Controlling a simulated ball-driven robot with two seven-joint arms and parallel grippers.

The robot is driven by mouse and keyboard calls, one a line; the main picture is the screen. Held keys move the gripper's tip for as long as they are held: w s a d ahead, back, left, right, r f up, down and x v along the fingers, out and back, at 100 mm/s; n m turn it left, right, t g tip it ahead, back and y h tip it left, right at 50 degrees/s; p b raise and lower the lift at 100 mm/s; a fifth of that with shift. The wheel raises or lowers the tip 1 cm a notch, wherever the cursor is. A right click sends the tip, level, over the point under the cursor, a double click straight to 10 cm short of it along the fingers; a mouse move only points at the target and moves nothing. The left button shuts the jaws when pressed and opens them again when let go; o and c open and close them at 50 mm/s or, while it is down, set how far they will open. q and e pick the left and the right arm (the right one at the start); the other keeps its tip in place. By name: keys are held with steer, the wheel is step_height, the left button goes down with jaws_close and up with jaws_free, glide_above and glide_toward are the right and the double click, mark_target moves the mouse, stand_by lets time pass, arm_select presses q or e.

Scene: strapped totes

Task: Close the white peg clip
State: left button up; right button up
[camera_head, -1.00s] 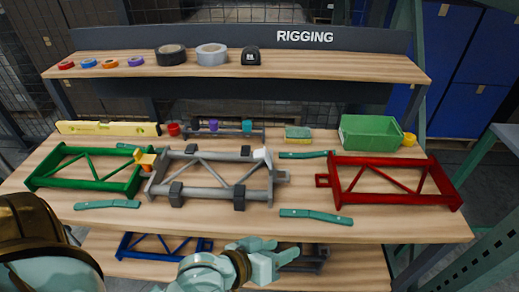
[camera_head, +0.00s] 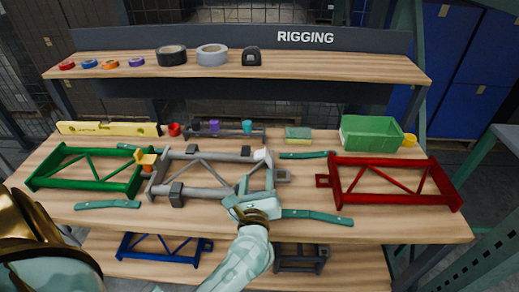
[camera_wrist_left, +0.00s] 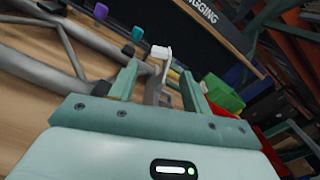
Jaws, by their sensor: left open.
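The white peg clip (camera_head: 262,156) sits on the right end of the grey frame (camera_head: 205,189), at its back corner. In the left wrist view the white clip (camera_wrist_left: 160,52) shows as a small white block with a thin pale piece hanging beside it; whether it is open or closed is hard to tell. My left gripper (camera_head: 257,182) is open and empty over the front right part of the grey frame, in front of the clip. In the wrist view its two fingers (camera_wrist_left: 160,80) stand apart, with the clip beyond and between them. My right gripper is not in view.
A green frame (camera_head: 58,182) lies left and a red frame (camera_head: 337,190) right. An orange and yellow clip (camera_head: 146,158) is at the grey frame's left end. Teal handles (camera_head: 318,217) lie on the table. A green bin (camera_head: 370,134) stands back right.

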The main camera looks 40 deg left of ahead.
arm_select(q)
steer(key=x, duration=1.2)
steer(key=shift+b, duration=0.4)
steer(key=shift+d, duration=0.1)
steer(key=shift+c, duration=0.3)
steer(key=c, duration=0.8)
